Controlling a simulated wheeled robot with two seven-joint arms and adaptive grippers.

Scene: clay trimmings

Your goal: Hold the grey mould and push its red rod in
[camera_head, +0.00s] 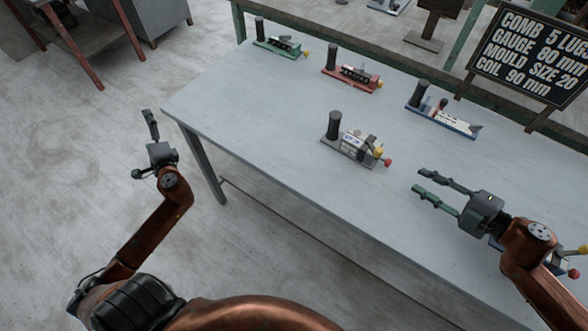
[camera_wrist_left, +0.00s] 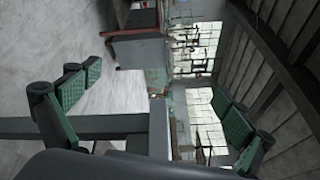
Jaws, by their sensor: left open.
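The grey mould (camera_head: 345,150) stands on the table, with an upright dark cylindrical handle (camera_head: 333,125) at its left end. Its red rod (camera_head: 387,162) sticks out at the right end, below a yellow knob (camera_head: 379,152). My left gripper (camera_head: 144,146) is open and empty, off the table's left edge and well left of the mould. Its spread green-padded fingers show in the left wrist view (camera_wrist_left: 158,105), with nothing between them. My right gripper (camera_head: 417,181) is open and empty over the table, right of the red rod and apart from it, fingers pointing left.
Green (camera_head: 278,45), red (camera_head: 352,77) and blue (camera_head: 440,122) moulds stand further back on the table (camera_head: 250,120). Another device (camera_head: 570,255) is partly hidden behind my right arm. A black sign (camera_head: 530,50) stands at the back right. The table's left part is clear.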

